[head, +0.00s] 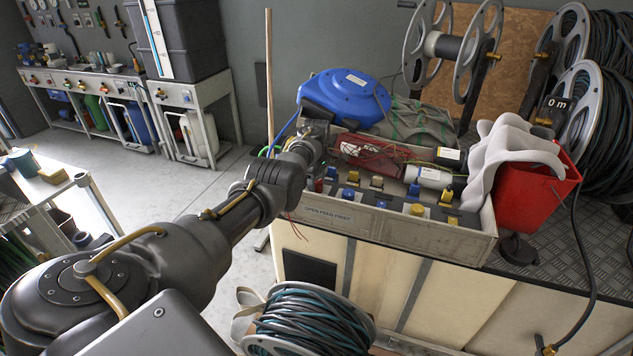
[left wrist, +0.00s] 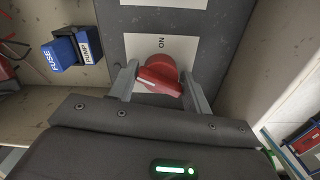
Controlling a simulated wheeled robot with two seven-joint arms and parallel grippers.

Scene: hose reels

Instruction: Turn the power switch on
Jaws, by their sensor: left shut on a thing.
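The power switch is a red rotary knob (left wrist: 160,75) on a grey panel in the left wrist view. The knob's raised grip bar lies slightly tilted across the picture. My left gripper (left wrist: 160,88) has a finger on each side of the knob and is shut on it. In the head view, my left gripper (head: 314,135) is at the left end of the grey box (head: 345,222) marked "OPEN FEED FIRST". The knob is hidden there. My right gripper is not in view.
A blue "FUSE" part and a "PUMP" part (left wrist: 72,51) sit near the knob. Beside the box are a blue reel (head: 346,98), a red bucket (head: 530,190) with a white cloth, and hose reels. Open floor lies at left.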

